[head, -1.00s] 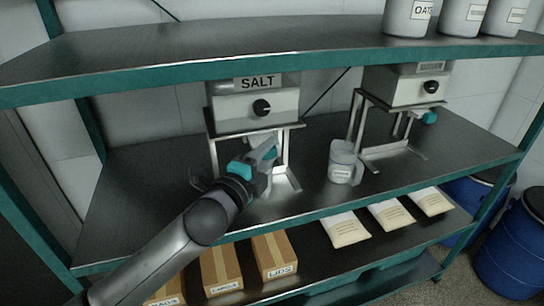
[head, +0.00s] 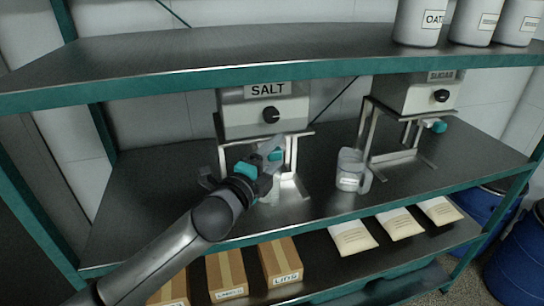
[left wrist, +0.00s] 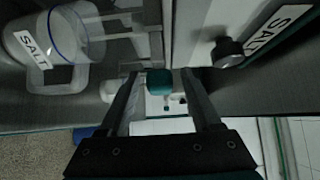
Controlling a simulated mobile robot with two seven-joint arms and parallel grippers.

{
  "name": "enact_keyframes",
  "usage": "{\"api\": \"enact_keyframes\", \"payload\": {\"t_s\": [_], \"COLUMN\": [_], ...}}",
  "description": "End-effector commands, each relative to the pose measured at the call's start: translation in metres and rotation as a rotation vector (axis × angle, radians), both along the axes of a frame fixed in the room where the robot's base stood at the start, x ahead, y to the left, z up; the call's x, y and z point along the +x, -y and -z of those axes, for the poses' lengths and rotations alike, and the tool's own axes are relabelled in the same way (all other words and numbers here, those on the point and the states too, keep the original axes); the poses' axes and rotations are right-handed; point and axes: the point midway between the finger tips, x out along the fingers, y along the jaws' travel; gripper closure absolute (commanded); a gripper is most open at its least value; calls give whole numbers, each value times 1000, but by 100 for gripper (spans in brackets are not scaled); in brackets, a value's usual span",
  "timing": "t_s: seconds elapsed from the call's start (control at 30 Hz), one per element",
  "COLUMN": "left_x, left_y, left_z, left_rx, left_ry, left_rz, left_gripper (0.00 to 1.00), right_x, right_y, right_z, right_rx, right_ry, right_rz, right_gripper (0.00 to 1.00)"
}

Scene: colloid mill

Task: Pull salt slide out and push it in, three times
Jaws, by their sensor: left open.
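The salt dispenser (head: 240,118) is a grey box on a metal stand, with a black dial and a SALT label. Its slide's teal knob (head: 275,156) shows low at the front of the stand, partly hidden by my gripper. My left gripper (head: 270,152) is open at the knob. In the left wrist view, the teal knob (left wrist: 159,82) appears between the two spread fingers (left wrist: 162,88); I cannot tell whether they touch it. The slide plate itself is hidden behind the gripper. My right gripper is not in view.
The sugar dispenser (head: 405,95) stands further right. The upper shelf (head: 200,55) hangs close above. Boxes (head: 226,272) and packets (head: 398,224) lie below.

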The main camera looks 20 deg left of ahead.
Motion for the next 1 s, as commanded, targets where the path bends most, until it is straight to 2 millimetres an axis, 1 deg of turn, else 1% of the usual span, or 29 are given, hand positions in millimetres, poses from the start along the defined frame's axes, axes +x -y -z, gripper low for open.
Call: {"api": "enact_keyframes", "payload": {"t_s": [0.13,0.23,0.6,1.0], "left_x": [-6,-16,-69,-119], "left_y": [-1,-4,-13,-23], "left_z": [1,1,2,1], "left_rx": [0,0,1,0], "left_ry": [-1,-2,-3,-3], "left_rz": [0,-1,0,0], "left_gripper": [35,35,35,35], "right_x": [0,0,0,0], "right_y": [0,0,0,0], "right_z": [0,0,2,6], "right_rx": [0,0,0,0], "right_ry": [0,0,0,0], "right_rz": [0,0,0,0], "right_gripper": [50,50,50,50]}}
